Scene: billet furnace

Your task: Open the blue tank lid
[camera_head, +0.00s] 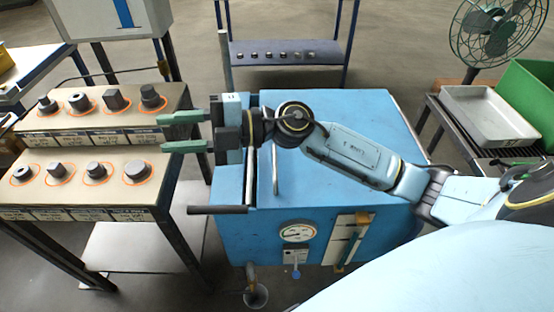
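The blue tank (232,188) stands in the middle of the view, with a gauge on its front. Its flat blue lid (375,108) lies level on top and looks closed. A thin light bar (275,170) shows near the lid's left part, and a dark rod (217,210) sticks out at the front left. My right arm reaches across the lid from the right and hides part of it. My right gripper (185,132) is past the tank's left edge, its green fingers apart, pointing left, with nothing between them. My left gripper is not in view.
Two stepped racks (60,190) with several dark metal pieces stand at left, close to my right fingertips. A grey tray (488,112), a green bin (530,95) and a fan (497,25) are at right. A blue shelf (285,50) is behind the tank.

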